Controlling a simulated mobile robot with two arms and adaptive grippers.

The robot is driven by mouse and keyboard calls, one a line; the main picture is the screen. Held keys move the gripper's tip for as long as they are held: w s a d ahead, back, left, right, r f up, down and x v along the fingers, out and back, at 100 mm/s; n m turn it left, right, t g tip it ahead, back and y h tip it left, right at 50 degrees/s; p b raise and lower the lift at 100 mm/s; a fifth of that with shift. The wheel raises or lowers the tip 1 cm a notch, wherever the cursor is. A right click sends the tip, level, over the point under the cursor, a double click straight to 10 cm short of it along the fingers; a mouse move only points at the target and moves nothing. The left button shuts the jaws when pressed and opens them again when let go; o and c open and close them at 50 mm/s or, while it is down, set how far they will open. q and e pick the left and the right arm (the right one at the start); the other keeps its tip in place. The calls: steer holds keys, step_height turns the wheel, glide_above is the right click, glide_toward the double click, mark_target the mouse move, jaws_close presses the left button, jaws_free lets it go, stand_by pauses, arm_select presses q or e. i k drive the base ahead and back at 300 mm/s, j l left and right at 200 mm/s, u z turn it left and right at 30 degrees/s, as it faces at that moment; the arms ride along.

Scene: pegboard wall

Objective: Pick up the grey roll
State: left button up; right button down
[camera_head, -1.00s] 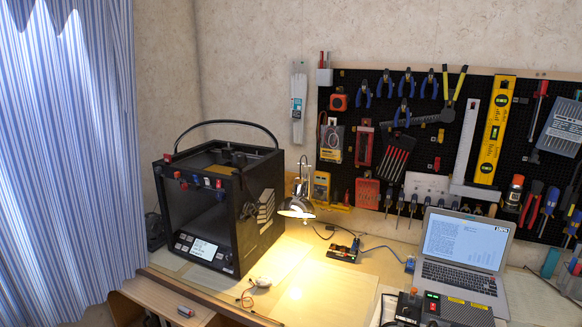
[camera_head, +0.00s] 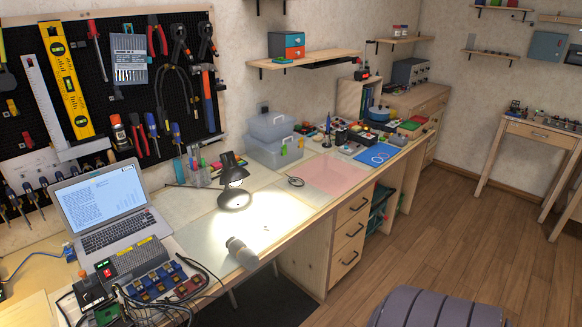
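A small grey cylinder (camera_head: 242,252), which looks like the grey roll, lies on its side near the front edge of the workbench (camera_head: 305,205). It is just in front of the bright patch under a black desk lamp (camera_head: 233,180). Neither of my grippers shows in the head view, so I cannot see whether they are open or shut.
Left of the roll are an open laptop (camera_head: 104,208) and electronics with cables (camera_head: 160,280). Clear storage boxes (camera_head: 272,140) stand behind. Drawers (camera_head: 348,240) are under the bench. A rounded grey-purple seat (camera_head: 436,308) is at the bottom. The wooden floor (camera_head: 450,215) is open at right.

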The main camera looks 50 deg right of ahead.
mark_target(236, 249)
steer(key=l+z, duration=0.1)
steer(key=z, duration=1.2)
steer(key=i+l, duration=0.1)
steer(key=i, duration=0.25)
steer(key=i+l, duration=0.15)
steer(key=i, duration=0.2)
